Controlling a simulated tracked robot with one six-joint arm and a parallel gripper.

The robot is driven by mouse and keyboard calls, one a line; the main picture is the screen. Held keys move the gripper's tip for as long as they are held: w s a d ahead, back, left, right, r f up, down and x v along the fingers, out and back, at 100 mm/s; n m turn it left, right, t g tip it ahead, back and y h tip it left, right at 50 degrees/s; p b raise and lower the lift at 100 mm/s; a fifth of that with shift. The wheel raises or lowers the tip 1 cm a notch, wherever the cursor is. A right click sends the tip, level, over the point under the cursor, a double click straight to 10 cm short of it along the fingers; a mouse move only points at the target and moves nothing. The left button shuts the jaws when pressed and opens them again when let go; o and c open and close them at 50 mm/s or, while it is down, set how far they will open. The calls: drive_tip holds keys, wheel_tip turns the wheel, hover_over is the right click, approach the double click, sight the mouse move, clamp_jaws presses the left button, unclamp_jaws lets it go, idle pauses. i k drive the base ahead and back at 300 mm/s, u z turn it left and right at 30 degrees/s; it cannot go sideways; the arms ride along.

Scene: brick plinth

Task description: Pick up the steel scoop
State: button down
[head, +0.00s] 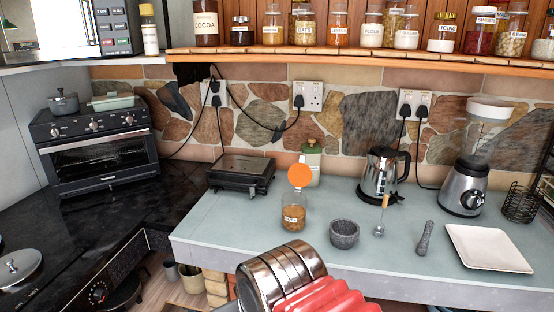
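The steel scoop (379,231) appears to be the small utensil on the grey-green counter, with a shiny metal bowl at the bottom and a light brown handle rising upward. It stands between a grey stone mortar and a grey pestle, just in front of the steel kettle. Part of my arm, silver and red, fills the bottom centre of the head view, nearer than the counter. My gripper's fingers do not show, so I cannot see its opening or anything in it.
Around the scoop are the mortar (344,234), pestle (425,239), kettle (378,178) and white square plate (488,248). A blender (463,188) stands right. Free counter lies at left.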

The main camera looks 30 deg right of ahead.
sight(379, 231)
drive_tip(key=z, duration=1.75)
